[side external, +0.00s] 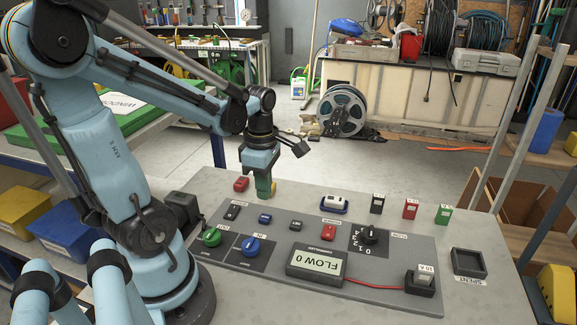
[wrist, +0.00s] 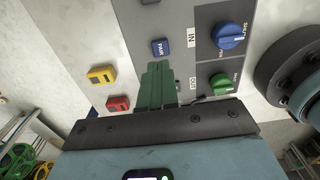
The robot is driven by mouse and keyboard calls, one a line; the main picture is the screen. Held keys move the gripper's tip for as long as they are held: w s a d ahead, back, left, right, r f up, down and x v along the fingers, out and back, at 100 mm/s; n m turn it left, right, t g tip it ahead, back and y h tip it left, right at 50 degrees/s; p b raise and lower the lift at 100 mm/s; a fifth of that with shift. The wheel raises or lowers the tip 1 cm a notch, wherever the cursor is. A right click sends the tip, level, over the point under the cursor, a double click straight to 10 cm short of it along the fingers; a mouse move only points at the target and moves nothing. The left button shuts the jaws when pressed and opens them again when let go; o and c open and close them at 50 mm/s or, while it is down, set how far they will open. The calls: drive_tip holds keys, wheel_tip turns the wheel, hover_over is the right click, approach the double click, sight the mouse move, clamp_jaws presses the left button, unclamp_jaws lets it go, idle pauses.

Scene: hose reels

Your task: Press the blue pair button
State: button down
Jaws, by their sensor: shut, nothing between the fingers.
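The blue pair button (wrist: 160,47) is a small blue block marked PAIR on the grey panel in the wrist view. In the side view the small blue button (side external: 265,218) sits near the panel's back edge, behind the blue knob. My gripper (side external: 263,194) points down just behind the button in the side view, apart from it. Its green fingers are together and empty. In the wrist view the fingertips (wrist: 158,66) lie just short of the button in the picture. Their height above the panel is hard to tell.
A red block (wrist: 118,103) and a yellow block (wrist: 101,76) lie close to my fingers. A green knob (side external: 211,237) and a blue knob (side external: 250,246) stand on the panel. A FLOW 0 display (side external: 320,262), a black dial (side external: 370,234) and a red switch (side external: 329,231) are further right.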

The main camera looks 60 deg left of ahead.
sight(266, 216)
drive_tip(key=shift+f, duration=2.75)
drive_tip(key=shift+f, duration=0.95)
wheel_tip(266, 216, up, 14)
drive_tip(key=shift+r, duration=0.2)
